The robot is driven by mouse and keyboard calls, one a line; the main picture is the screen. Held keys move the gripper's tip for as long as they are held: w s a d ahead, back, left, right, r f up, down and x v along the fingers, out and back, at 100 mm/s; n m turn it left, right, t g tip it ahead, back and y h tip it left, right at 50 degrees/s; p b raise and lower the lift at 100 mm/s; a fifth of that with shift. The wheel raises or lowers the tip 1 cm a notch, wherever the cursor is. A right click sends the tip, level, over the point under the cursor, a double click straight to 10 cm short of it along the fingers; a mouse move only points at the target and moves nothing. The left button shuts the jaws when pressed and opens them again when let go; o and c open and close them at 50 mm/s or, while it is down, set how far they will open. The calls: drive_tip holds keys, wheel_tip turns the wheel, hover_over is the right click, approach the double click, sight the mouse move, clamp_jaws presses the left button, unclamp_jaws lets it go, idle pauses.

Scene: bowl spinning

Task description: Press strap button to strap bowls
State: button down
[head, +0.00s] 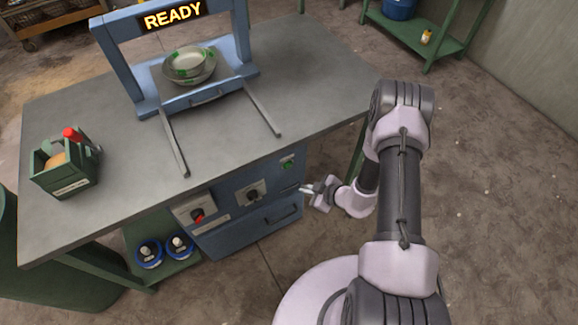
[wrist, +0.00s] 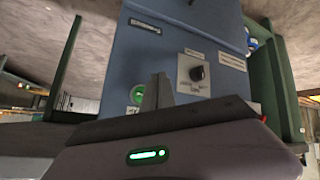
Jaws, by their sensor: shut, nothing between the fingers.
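The green button (head: 288,161) is on the blue control cabinet front (head: 278,179), below the table edge. It also shows in the wrist view (wrist: 138,94), partly hidden behind my fingers. My gripper (head: 306,189) is shut and empty, in front of the cabinet and a little below the button in the head view. In the wrist view my shut fingers (wrist: 158,86) point up at the cabinet, close beside the button; I cannot tell whether they touch it. The stacked bowls (head: 189,65) with green marks sit under the blue strapping frame (head: 114,62), whose sign (head: 173,15) reads READY.
The grey table (head: 315,75) carries a green caddy (head: 66,170) with a red-topped item. A dark knob (head: 253,194) and a red switch (head: 198,216) are on the cabinet. Blue spools (head: 149,253) stand on a lower shelf. Open floor lies to the right.

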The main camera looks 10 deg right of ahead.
drive_tip(key=w+a+b, duration=0.1)
drive_tip(key=w+a, duration=0.1)
drive_tip(key=w, duration=0.5)
drive_tip(key=shift+a, duration=0.15)
idle(1.8)
drive_tip(key=shift+w+a, duration=0.15)
drive_tip(key=shift+w, duration=0.25)
drive_tip(key=shift+w+a, duration=0.1)
drive_tip(key=shift+w, duration=0.3)
idle(0.6)
drive_tip(key=shift+s, duration=0.1)
drive_tip(key=shift+s+d, duration=0.25)
drive_tip(key=shift+s, duration=0.45)
drive_tip(key=s, duration=0.1)
drive_tip(key=s+d+p, duration=0.1)
drive_tip(key=s, duration=0.2)
drive_tip(key=shift+s+d, duration=0.3)
drive_tip(key=shift+s, duration=0.1)
